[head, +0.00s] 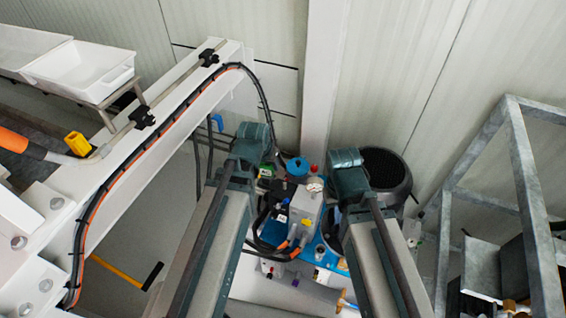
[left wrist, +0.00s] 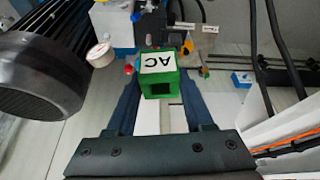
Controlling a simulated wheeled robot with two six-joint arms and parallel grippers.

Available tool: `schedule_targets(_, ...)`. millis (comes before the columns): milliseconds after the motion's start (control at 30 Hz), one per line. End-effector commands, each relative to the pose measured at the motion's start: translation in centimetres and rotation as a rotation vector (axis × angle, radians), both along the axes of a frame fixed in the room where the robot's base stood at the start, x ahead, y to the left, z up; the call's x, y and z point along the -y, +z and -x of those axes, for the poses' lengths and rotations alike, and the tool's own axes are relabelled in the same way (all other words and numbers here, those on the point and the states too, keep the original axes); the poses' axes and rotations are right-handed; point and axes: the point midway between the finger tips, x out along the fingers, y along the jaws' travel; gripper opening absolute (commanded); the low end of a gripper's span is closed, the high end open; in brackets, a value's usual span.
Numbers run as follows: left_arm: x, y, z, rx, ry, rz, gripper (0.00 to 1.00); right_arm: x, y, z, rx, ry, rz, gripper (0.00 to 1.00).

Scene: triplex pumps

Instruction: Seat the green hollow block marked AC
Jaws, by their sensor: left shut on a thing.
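The green hollow block marked AC (left wrist: 158,101) is in the left wrist view, with its white label showing and a dark square opening facing the camera. My left gripper (left wrist: 159,88) is shut on it, one finger on each side. In the head view only a small green bit of the block (head: 266,171) shows below my left gripper (head: 262,160); the rest is hidden. My right gripper (head: 346,168) hangs to the right, and its fingers are hidden. The place where the block seats cannot be made out.
A blue-based pump assembly (head: 302,215) with hoses and fittings lies below and between my arms. A dark round motor (head: 385,170) stands behind my right gripper. A white beam with cables (head: 165,110) is on the left, a grey metal frame (head: 525,190) on the right, and a wall behind.

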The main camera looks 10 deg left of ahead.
Motion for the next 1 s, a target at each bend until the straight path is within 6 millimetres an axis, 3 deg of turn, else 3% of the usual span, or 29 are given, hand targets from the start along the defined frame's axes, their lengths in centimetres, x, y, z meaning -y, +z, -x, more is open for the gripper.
schedule_targets(33, 0.3, -2.2, -1.2, 0.000, -0.012, 0.000, 0.00, 0.0, -2.2, 0.0, 0.000, 0.000, 0.000, 0.00)
schedule_targets(100, 0.7, -4.2, -2.6, 0.000, -0.032, 0.000, 0.00, 0.0, -4.2, 0.0, 0.000, 0.000, 0.000, 0.00)
schedule_targets(400, 2.7, -11.1, -7.9, 0.000, -0.116, 0.001, 0.00, 0.0, -11.1, 0.0, 0.000, 0.001, 0.000, 0.00)
schedule_targets(600, 3.5, -12.9, -9.5, 0.000, -0.146, -0.001, 0.00, 0.0, -12.9, 0.0, 0.000, 0.001, 0.000, 0.00)
schedule_targets(1000, 3.6, -12.9, -9.6, 0.001, -0.150, 0.000, 0.00, 0.0, -12.9, 0.0, 0.000, 0.001, 0.000, 0.00)
